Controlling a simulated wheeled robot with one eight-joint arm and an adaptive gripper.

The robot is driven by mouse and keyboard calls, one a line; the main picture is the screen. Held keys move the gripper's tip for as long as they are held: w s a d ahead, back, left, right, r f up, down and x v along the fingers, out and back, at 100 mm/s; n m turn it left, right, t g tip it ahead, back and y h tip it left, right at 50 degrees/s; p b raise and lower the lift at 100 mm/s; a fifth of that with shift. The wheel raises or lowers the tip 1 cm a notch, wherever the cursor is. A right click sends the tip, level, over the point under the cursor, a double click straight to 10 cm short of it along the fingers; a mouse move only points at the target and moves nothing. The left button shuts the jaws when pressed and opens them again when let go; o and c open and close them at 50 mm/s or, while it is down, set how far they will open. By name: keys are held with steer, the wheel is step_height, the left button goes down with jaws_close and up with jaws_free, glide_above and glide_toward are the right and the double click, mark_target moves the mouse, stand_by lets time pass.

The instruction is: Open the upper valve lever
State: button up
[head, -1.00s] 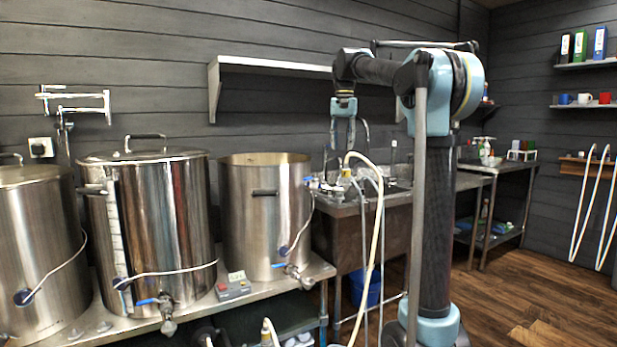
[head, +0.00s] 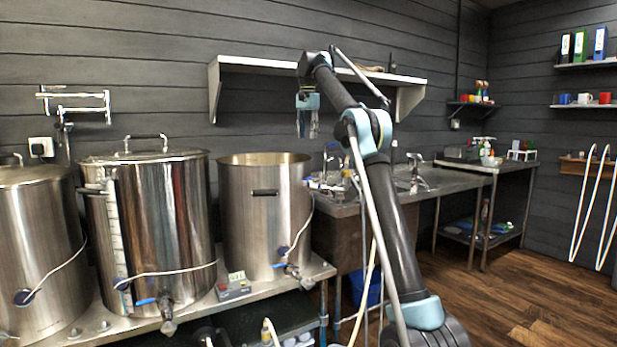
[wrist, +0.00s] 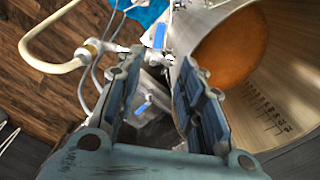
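A steel pot (head: 262,215) stands at the right end of the pot bench. High on its right side is a small valve with a blue lever (head: 309,181), partly indistinct; a lower valve lever (head: 279,265) is near its base. My gripper (head: 307,132) hangs fingers-down above the pot's right rim, apart from the valves. In the wrist view my gripper (wrist: 162,95) is open and empty. One blue lever (wrist: 160,36) shows beyond the fingertips beside the pot, and a smaller blue lever (wrist: 144,106) shows between the fingers, farther down. I cannot tell which of these is the upper one.
A pale hose (wrist: 65,58) joins fittings left of the pot in the wrist view. A wall shelf (head: 270,66) is close behind my arm. A sink counter (head: 370,205) stands right of the pot. A lidded pot (head: 150,235) stands to its left.

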mark_target(311, 179)
step_height(311, 179, down, 17)
steer(key=shift+f, duration=0.15)
stand_by(0.8)
